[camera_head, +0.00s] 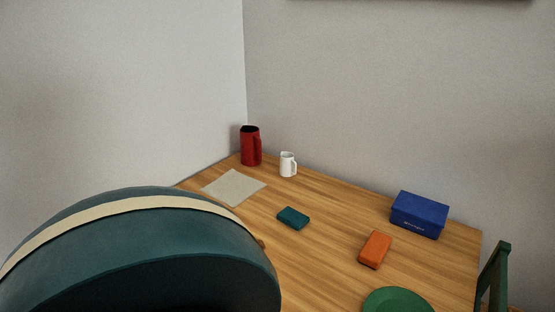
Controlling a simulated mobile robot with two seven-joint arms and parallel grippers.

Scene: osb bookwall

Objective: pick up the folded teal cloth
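The folded teal cloth (293,217) is a small flat rectangular block. It lies on the wooden table (330,210), near the middle of the visible top, with clear wood around it. Neither of my grippers is in the head camera view.
A red pitcher (249,147), white mug (287,164) and grey mat (234,187) are behind the cloth. An orange block (375,249), blue box (418,215) and green plate (397,301) are to the right. A large teal, cream-striped rounded object (150,235) blocks the lower left. A green chair (492,277) stands right.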

